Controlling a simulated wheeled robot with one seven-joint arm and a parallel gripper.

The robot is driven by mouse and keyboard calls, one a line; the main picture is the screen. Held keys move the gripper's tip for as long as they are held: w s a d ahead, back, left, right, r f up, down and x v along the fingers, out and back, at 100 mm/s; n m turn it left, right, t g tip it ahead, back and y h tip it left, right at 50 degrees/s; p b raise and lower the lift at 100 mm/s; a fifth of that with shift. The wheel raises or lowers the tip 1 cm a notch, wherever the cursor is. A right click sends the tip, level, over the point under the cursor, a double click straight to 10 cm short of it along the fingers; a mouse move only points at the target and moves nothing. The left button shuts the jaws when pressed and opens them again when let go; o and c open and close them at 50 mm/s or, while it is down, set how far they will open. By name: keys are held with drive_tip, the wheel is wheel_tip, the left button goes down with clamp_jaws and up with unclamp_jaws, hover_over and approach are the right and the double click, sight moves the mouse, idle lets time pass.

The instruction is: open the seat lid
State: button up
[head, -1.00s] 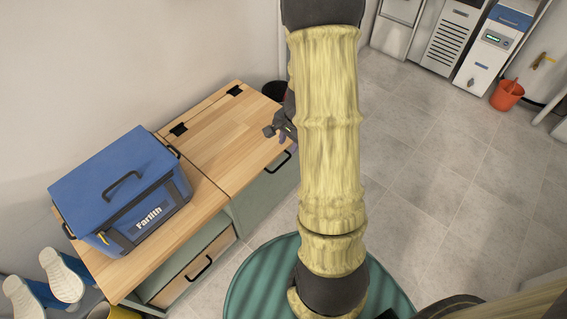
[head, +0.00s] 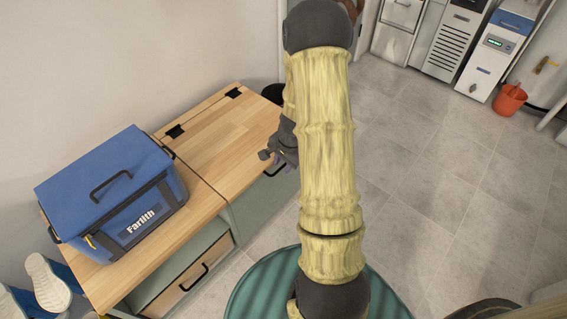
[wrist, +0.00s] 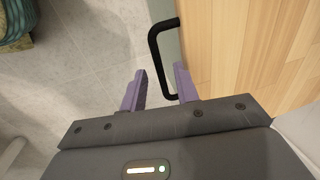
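The seat lid (head: 215,135) is the light wooden panel on the far part of the bench, lying flat and closed, with black hinges on its wall side. Its black handle (head: 277,170) is at the front edge, partly covered by my gripper (head: 277,158). In the wrist view, the handle (wrist: 155,55) runs along the edge of the wooden lid (wrist: 235,45). My gripper (wrist: 160,84) is open, its two purple fingers apart. The handle's lower end appears between the fingertips, nearer the right one. I cannot tell whether they touch.
A blue cooler bag (head: 110,190) stands on the near bench top, beside the lid. White slippers (head: 48,283) are at the lower left.

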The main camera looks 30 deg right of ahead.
clamp_jaws()
drive_tip(key=shift+r, duration=0.15)
